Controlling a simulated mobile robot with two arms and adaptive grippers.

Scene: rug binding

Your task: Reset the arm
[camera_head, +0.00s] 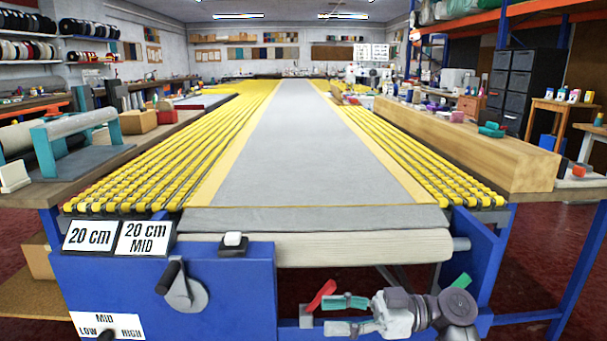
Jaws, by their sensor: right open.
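My right gripper (325,316) is at the bottom of the head view, right of centre. It points left, with its two fingers apart and nothing between them. A red lever (321,295) on the blue machine's front is just left of and above the fingertips. I cannot tell whether the gripper touches it. My right arm comes in from the lower right, and its lower part is cut off by the frame. My left gripper does not show.
The blue machine (220,295) has a grey belt (290,150) with yellow rollers on both sides. A crank handle (182,287), a white button (233,239) and a roller (365,247) are on its front. A wooden beam (460,140) lies at right. Red floor shows at far right.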

